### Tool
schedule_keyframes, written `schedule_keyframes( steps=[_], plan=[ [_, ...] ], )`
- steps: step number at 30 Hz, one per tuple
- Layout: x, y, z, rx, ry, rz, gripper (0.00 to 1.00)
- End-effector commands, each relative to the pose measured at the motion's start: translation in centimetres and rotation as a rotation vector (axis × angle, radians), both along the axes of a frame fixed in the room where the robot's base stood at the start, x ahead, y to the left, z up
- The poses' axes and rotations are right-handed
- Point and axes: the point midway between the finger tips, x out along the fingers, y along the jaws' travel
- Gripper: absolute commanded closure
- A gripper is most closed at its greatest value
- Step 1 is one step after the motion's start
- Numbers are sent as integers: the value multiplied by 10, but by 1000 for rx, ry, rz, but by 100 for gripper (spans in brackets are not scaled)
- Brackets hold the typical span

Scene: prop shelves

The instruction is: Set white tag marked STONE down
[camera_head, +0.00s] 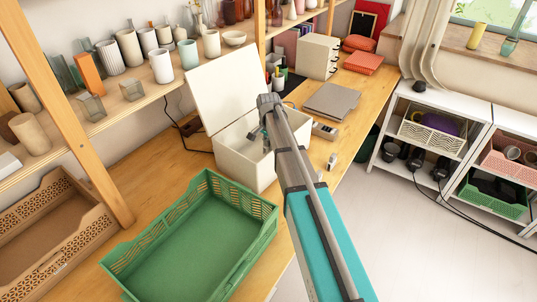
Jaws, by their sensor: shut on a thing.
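My arm reaches from the lower right over the workbench, and its end is at an open white box (233,155) with its lid (222,92) raised. My gripper (258,136) points down at the box's opening, partly hidden by my own arm. It is shut on a small pale piece, taken as the white tag (253,133). The tag is too small here for its STONE marking to be read. I cannot tell whether it touches anything in the box.
A green crate (272,230) stands empty in front of the white box, with a brown crate (42,250) to its left. A grey laptop-like slab (332,101) and a small white object (332,161) lie right of my arm. Shelves of vases are behind.

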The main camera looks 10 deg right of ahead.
Motion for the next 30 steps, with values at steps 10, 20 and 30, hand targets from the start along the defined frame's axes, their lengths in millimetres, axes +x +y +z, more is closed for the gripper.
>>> schedule_keyframes(
  steps=[10, 20, 30],
  plan=[
    [0, -1, -1, 0, 0, -1, 100],
    [0, -1, -24, 0, 0, -1, 100],
    [0, -1, -38, 0, 0, -2, 100]
  ],
)
